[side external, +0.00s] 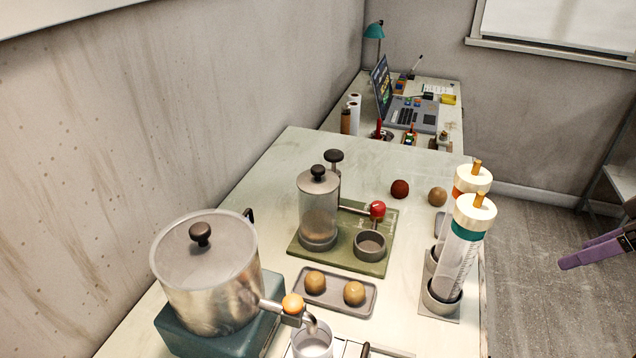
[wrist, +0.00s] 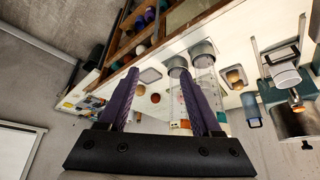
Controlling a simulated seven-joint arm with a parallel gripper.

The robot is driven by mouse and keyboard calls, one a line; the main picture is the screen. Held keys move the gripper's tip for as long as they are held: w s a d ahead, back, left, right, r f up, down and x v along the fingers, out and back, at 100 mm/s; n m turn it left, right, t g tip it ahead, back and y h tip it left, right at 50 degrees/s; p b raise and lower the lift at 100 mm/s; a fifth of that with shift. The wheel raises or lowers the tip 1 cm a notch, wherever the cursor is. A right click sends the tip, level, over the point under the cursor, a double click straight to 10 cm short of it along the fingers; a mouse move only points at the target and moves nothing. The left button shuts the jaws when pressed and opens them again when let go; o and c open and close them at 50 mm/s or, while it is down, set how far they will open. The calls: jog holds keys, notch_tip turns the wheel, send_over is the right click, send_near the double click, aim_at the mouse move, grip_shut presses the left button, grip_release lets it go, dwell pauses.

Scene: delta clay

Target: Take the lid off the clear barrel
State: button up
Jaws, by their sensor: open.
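A clear upright cylinder (side external: 318,215), which looks like the barrel, stands on a green base. Its grey lid (side external: 318,182) with a black knob sits on top. Two other clear tubes with cream caps stand upright at the right of the table: the front one (side external: 457,255) has a teal band, the rear one (side external: 471,180) an orange band. My gripper (side external: 578,258) shows only in part at the right picture edge, beyond the table and well apart from the barrel. In the wrist view, its purple fingers (wrist: 157,75) are spread with nothing between them; the tubes stand beyond the right finger.
A large metal pot (side external: 208,285) with a black-knobbed lid stands on a teal block at front left. A tray (side external: 335,303) holds two tan balls. A red-knobbed valve (side external: 377,209) and grey cup (side external: 370,245) are beside the barrel. The tubes stand between it and my gripper.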

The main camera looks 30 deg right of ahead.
jog(key=w+a+r+m+y, duration=0.1)
jog(key=w+a+r+m, duration=0.15)
jog(key=r+m, duration=0.3)
jog(key=w+a+r+m+y, duration=0.1)
jog(key=w+r+m, duration=0.35)
jog(key=r, duration=0.25)
jog(key=w+a+r+m+g+y, duration=0.1)
jog(key=w+a+r+m, duration=0.2)
jog(key=w+r, duration=0.15)
jog(key=w+a+r+m+g, duration=0.1)
jog(key=w+a+r+m, duration=0.15)
jog(key=w, duration=0.25)
jog(key=m+g+y, duration=0.1)
jog(key=m+g, duration=0.1)
jog(key=g, duration=0.2)
send_over(318, 167)
jog(key=d, duration=0.3)
notch_tip(318, 167, down, 12)
jog(key=shift+y, duration=0.3)
jog(key=shift+x, duration=3.5)
jog(key=shift+d+f, duration=0.1)
jog(key=shift+d, duration=0.05)
jog(key=shift+w, duration=0.1)
